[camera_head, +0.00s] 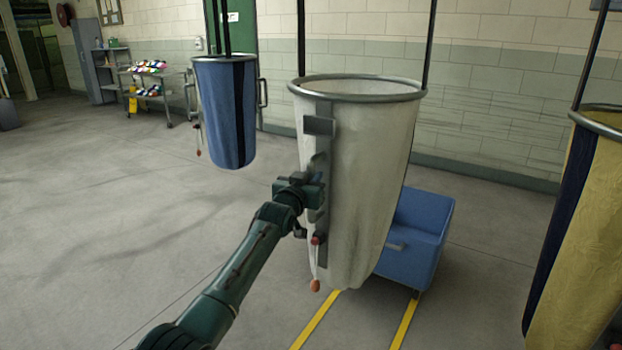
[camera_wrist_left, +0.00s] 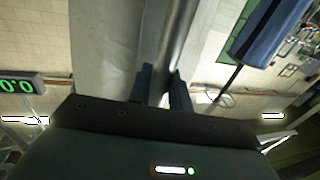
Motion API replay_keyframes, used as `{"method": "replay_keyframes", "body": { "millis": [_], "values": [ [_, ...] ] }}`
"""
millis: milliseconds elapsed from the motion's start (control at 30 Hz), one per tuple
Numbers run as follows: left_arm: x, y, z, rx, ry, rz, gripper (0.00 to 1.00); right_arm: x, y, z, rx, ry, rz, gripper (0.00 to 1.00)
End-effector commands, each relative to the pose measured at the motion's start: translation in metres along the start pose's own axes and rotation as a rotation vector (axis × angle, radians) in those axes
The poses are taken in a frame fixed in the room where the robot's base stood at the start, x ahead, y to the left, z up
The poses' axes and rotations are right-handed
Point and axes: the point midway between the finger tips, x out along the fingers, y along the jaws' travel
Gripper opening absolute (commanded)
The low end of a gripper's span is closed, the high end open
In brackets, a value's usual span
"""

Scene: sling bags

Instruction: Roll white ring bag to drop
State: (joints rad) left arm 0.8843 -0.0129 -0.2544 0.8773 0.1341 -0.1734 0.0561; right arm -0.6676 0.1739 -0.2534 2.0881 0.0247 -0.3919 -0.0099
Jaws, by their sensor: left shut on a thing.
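The white ring bag (camera_head: 370,150) hangs by dark straps from its grey metal ring, in the middle of the head view. A grey vertical strip with a handle runs down its left side, and a red-orange pull (camera_head: 315,286) dangles near its bottom. My left gripper (camera_head: 316,188) is at this strip, about halfway down the bag. In the left wrist view my two fingers (camera_wrist_left: 163,88) are closed on a grey metal bar (camera_wrist_left: 176,45), the bag's handle, with pale cloth (camera_wrist_left: 105,40) beside it. My right gripper is not in view.
A blue wheeled cart (camera_head: 418,235) stands behind and below the white bag, with yellow floor lines (camera_head: 318,318) in front. A blue bag (camera_head: 225,110) hangs at the left and a yellow one (camera_head: 590,235) at the right edge. The floor at left is clear.

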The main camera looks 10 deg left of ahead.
Motion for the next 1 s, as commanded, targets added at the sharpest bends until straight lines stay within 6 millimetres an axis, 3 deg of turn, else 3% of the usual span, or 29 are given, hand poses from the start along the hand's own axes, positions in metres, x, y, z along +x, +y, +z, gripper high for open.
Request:
{"method": "replay_keyframes", "body": {
  "millis": [567, 600, 800, 1000],
  "values": [
    [0.0001, 0.0006, -0.0001, 0.0, 0.0, 0.001, 0.0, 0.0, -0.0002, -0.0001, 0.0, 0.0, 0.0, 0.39],
    [0.0001, 0.0005, -0.0002, 0.0, 0.0, 0.001, 0.21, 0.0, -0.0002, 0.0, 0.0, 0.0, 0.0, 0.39],
    [0.0, 0.0002, -0.0002, 0.0, 0.0, 0.0, 0.38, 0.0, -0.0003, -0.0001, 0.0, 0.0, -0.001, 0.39],
    [0.0, -0.0001, -0.0002, 0.0, 0.0, 0.0, 0.39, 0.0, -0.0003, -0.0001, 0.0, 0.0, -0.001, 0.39]
  ]
}}
